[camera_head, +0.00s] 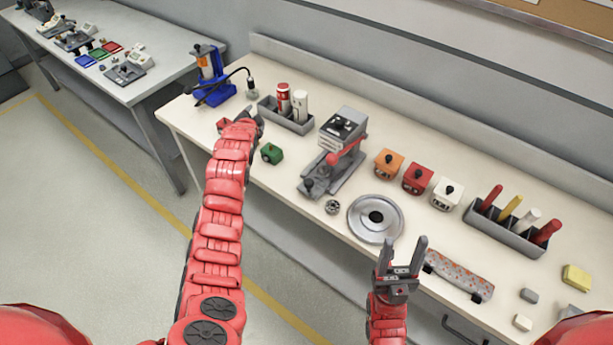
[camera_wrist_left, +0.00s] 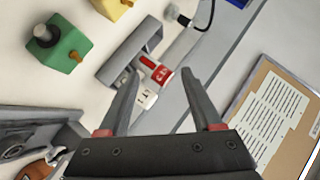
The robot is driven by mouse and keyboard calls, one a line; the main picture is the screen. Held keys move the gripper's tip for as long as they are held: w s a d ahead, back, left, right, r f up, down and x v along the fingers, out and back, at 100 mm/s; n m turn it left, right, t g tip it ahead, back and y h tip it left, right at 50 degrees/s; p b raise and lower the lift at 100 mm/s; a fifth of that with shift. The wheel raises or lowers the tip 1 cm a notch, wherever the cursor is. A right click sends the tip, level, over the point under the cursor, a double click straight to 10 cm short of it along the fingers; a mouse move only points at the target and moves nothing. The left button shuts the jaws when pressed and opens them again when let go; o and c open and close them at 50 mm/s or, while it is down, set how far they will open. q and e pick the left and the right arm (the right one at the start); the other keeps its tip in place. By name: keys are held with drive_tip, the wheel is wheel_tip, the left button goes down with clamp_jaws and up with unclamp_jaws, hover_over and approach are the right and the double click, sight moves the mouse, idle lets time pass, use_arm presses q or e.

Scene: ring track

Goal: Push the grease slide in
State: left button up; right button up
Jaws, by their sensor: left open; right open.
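I cannot tell for sure which part is the grease slide. A blue stand (camera_head: 217,92) holding an orange and white cylinder, with a black hose, stands at the back left of the bench. A grey machine (camera_head: 343,128) with a red lever (camera_head: 345,154) stands near the middle. My left gripper is mostly hidden behind its arm in the head view, near the blue stand. In the left wrist view the left gripper (camera_wrist_left: 162,75) is open, with a red and white cylinder (camera_wrist_left: 154,70) beyond its fingers. My right gripper (camera_head: 406,243) is open and empty at the bench's front edge.
A grey holder (camera_head: 286,121) holds red and white cylinders. A green block (camera_head: 271,153), a round metal disc (camera_head: 376,218), orange (camera_head: 389,163), red (camera_head: 418,178) and white (camera_head: 446,194) blocks, and a rack (camera_head: 505,233) of coloured handles crowd the bench. The floor in front is clear.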

use_arm(q)
drive_tip(key=s+d+r+m+g+h, duration=0.25)
drive_tip(key=s+d+g, duration=0.3)
drive_tip(key=s, duration=0.35)
drive_tip(key=s+d+r+m+g+h, duration=0.2)
drive_tip(key=s+d+r+g, duration=0.2)
drive_tip(key=s+g, duration=0.35)
drive_tip(key=b, duration=0.3)
approach(308, 181)
drive_tip(key=shift+t, duration=0.4)
drive_tip(key=p+x, duration=0.1)
drive_tip(key=x, duration=0.4)
drive_tip(key=s+p+x, duration=0.1)
drive_tip(key=x, duration=0.1)
drive_tip(key=shift+d+f+p, duration=0.1)
drive_tip(key=shift+f+p, duration=0.05)
drive_tip(key=shift+p, duration=0.2)
drive_tip(key=shift+x, duration=0.95)
drive_tip(key=shift+w, duration=0.1)
clamp_jaws()
